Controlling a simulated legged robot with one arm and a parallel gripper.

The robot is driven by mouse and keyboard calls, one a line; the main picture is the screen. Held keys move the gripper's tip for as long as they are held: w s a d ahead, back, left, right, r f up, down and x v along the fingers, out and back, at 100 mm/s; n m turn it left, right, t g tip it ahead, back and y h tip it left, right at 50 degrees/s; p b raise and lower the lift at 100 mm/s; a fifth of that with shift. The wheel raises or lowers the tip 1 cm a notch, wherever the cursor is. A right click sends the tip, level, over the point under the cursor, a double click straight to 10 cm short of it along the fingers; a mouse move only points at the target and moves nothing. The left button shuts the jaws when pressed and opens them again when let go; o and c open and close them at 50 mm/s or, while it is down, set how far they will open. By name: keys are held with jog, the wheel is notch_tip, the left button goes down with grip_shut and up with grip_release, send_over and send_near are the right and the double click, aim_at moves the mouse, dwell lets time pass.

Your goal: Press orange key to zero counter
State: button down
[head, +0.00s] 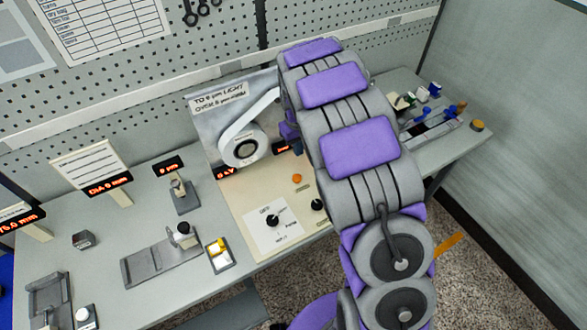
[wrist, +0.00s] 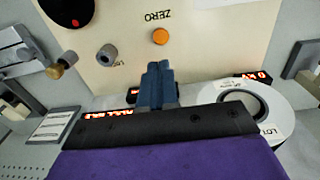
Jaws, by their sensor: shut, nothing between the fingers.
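The orange key (head: 297,178) is a small round button on the cream panel (head: 262,205) of the winding machine. In the wrist view the orange key (wrist: 160,36) sits beside the printed word ZERO, just beyond my fingertips. My gripper (wrist: 160,68) is shut and empty, its dark blue fingers together and pointing toward the key. A gap shows between the fingertips and the key in the picture. A lit red counter display (wrist: 112,115) is partly hidden by my gripper. In the head view my arm covers most of the gripper and part of the panel.
A white tape roll (head: 243,145) is mounted on the machine's upright back plate. Black knobs (head: 272,221) sit on the panel near the key. A grey knob (wrist: 107,55) is beside the key. Several small fixtures and displays stand on the bench (head: 110,240) to the left.

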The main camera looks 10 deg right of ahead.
aim_at(296, 178)
jog(key=shift+w+a+f, duration=0.2)
jog(key=shift+w+a, duration=0.05)
jog(key=shift+w, duration=0.15)
jog(key=shift+f, duration=0.15)
jog(key=f+b, duration=0.1)
jog(key=f, duration=1.2)
jog(key=shift+w+d+f+b, duration=0.2)
jog(key=shift+f+b, duration=0.1)
jog(key=shift+b, duration=0.1)
jog(key=shift+f, duration=0.1)
